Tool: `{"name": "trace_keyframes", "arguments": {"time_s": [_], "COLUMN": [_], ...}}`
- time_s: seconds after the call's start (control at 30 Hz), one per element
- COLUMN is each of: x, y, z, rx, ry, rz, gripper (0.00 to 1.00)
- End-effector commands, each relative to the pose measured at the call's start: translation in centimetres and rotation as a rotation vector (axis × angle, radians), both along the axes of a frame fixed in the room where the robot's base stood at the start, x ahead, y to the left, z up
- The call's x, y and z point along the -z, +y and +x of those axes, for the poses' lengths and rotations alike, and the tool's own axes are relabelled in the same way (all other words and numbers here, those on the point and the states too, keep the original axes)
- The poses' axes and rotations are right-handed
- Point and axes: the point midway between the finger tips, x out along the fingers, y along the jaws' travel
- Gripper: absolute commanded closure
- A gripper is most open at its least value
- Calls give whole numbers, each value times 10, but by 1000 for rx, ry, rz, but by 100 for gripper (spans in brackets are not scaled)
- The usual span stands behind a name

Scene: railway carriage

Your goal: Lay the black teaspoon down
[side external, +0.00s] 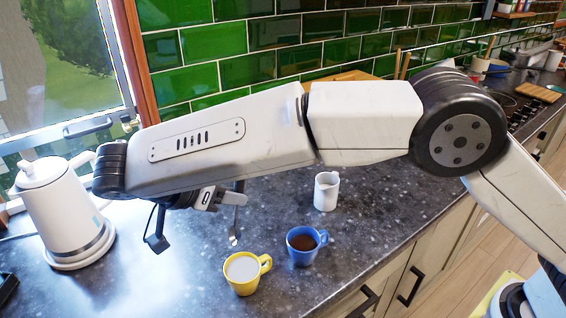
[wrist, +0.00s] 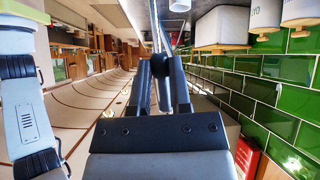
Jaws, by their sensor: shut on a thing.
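My gripper (side external: 228,196) shows below my arm in the side external view, partly hidden by it. It is shut on the black teaspoon (side external: 236,220), which hangs roughly upright with its lower end above or near the dark worktop (side external: 180,280); I cannot tell whether it touches. The lower end has a bright glint.
A white kettle (side external: 65,205) is at left. Worktop between kettle and yellow cup is clear.

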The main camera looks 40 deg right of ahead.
Motion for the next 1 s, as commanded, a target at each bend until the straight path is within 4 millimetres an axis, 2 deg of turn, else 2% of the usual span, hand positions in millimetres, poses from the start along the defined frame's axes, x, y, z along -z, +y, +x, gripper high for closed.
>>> {"name": "trace_keyframes", "arguments": {"time_s": [0.07, 0.37, 0.53, 0.8, 1.0], "x": [-17, 5, 13, 10, 1], "y": [0, -35, -56, -81, -93], "z": [0, 27, 48, 86, 104], "rx": [1, 28, 25, 18, 30], "ry": [-1, 26, 46, 85, 94], "rz": [26, 231, 426, 745, 870], "gripper": [100, 100, 100, 100, 100]}}
